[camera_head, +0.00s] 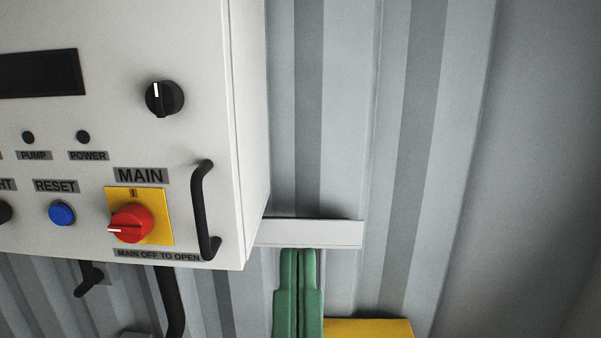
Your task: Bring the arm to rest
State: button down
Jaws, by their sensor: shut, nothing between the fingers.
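My gripper is not in view, and no part of my arm can be made out with certainty. The head view shows a white control cabinet (245,110) filling the left side, with a black handle (204,210) near its lower right edge. Its red main switch (131,223) sits on a yellow plate and its white mark points left. The MAIN OFF TO OPEN label is below it.
A white ledge (312,233) juts out right of the cabinet. A green two-bar object (298,295) stands or hangs below it. A yellow block (370,328) shows at the bottom edge. Corrugated grey wall (400,150) is bare at right. Black hoses or handles show below the cabinet.

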notch_tip(320, 180, up, 14)
jog(key=p, duration=1.1)
jog(key=shift+w, duration=0.15)
jog(key=c, duration=2.2)
grip_release()
